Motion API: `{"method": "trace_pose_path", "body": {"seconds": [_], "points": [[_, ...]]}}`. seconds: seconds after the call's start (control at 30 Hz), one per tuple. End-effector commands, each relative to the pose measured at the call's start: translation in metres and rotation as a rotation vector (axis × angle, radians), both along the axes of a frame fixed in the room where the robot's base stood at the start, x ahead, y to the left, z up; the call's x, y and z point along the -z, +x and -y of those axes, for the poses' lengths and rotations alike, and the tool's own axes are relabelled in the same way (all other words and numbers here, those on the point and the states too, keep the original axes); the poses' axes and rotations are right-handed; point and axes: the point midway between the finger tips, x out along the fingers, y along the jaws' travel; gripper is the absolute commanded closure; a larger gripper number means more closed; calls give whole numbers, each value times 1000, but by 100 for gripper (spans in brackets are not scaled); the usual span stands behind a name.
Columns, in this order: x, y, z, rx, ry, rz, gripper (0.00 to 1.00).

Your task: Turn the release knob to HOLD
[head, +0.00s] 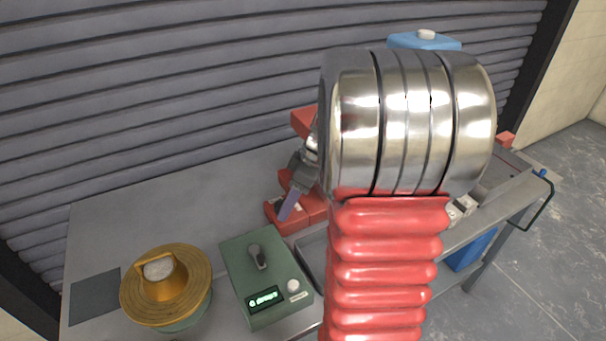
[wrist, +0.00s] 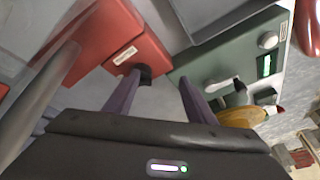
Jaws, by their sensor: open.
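A green box (head: 240,253) stands at the table's front middle with a dark grey lever-like knob (head: 258,258) on top, probably the release knob; its marks are too small to read. The box also carries a lit display (head: 265,299) and a white round button (head: 293,286). In the wrist view the green box (wrist: 213,62) lies right of my gripper (wrist: 159,78), whose purple fingers are apart with nothing between them. In the head view my gripper (head: 286,209) is behind and right of the box, above a red block, partly hidden by my arm.
A red block (head: 310,212) with a label sits behind the green box; it also shows in the wrist view (wrist: 120,45). A brass round-topped object (head: 165,290) stands left of the box. A dark flat square (head: 94,296) lies far left. The table's back left is clear.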

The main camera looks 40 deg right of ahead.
Motion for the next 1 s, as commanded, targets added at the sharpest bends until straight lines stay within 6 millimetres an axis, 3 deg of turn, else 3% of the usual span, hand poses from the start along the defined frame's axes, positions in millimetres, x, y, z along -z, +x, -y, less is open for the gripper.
{"method": "trace_pose_path", "body": {"seconds": [0.17,1.0], "points": [[-13,-11,1,0,-2,10,50],[-49,-20,6,-2,-1,4,50]]}}
